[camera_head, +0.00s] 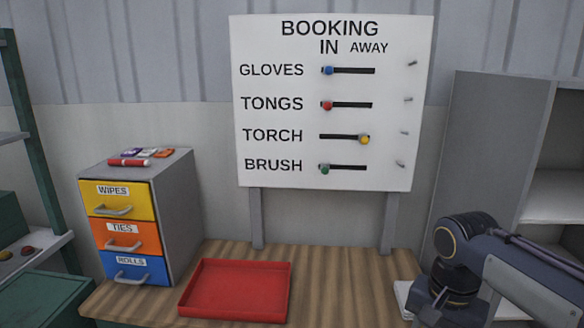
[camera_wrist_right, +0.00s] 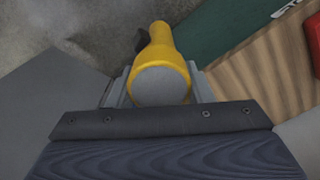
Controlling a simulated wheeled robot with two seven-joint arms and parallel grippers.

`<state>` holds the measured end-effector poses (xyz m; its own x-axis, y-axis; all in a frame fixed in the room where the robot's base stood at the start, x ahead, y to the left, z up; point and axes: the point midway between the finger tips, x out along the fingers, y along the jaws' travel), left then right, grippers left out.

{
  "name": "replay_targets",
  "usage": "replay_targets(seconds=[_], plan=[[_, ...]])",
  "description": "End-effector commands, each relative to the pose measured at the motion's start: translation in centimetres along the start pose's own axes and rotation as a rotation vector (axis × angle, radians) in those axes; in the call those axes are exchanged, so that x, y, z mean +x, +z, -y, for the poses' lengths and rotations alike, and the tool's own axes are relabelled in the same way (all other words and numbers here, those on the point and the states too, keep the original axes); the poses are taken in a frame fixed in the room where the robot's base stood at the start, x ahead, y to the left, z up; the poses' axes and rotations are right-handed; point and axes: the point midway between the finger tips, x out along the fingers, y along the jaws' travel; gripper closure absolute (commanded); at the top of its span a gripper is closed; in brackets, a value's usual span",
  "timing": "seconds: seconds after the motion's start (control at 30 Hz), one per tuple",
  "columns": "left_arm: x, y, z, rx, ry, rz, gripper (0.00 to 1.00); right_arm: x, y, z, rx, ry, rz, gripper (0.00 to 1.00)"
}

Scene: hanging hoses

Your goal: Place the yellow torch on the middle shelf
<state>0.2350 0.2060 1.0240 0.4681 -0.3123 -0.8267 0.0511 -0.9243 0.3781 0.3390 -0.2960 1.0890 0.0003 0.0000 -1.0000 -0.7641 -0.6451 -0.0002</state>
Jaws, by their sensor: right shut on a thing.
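The yellow torch (camera_wrist_right: 163,50) is between the fingers of my right gripper (camera_wrist_right: 160,84) in the right wrist view. The gripper is shut on it, and its round grey end faces the camera. A grey shelf unit (camera_head: 490,135) stands at the right in the head view, with a pale shelf (camera_head: 560,197) partly in view; I cannot tell from this whether it is the middle one. My right arm crosses in front of the unit's lower part, and its gripper and the torch are out of the head view. My left gripper is not in view.
A red tray (camera_head: 236,290) lies on the wooden bench (camera_head: 345,295). A drawer cabinet (camera_head: 174,220) stands left of it with small items on top. A booking board (camera_head: 335,100) stands behind; its torch slider is at the right, under AWAY. A green rack (camera_head: 40,150) is at the left.

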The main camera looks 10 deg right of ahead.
Motion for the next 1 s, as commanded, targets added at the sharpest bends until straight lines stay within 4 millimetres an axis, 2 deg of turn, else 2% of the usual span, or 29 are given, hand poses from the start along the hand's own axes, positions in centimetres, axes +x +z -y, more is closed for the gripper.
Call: replay_targets(seconds=[0.17,0.27,0.4,0.53,0.6,0.7,1.0], plan=[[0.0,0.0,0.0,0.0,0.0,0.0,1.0,5.9,-1.5,4.7,-0.216,0.011,0.011,0.94],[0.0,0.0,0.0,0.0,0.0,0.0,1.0,10.8,-2.0,7.9,-0.388,0.011,0.014,0.94],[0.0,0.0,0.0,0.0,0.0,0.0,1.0,17.2,-1.5,11.3,-0.611,0.007,0.013,0.94],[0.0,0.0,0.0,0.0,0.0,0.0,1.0,21.6,-0.6,13.1,-0.76,0.004,0.008,0.94],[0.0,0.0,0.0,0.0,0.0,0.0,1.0,23.1,-0.2,13.7,-0.812,0.003,0.006,0.94],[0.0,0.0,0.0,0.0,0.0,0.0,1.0,24.4,0.2,14.1,-0.857,0.001,0.003,0.94],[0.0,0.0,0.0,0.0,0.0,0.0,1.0,24.8,0.3,14.3,-0.872,-0.001,-0.001,0.94]])
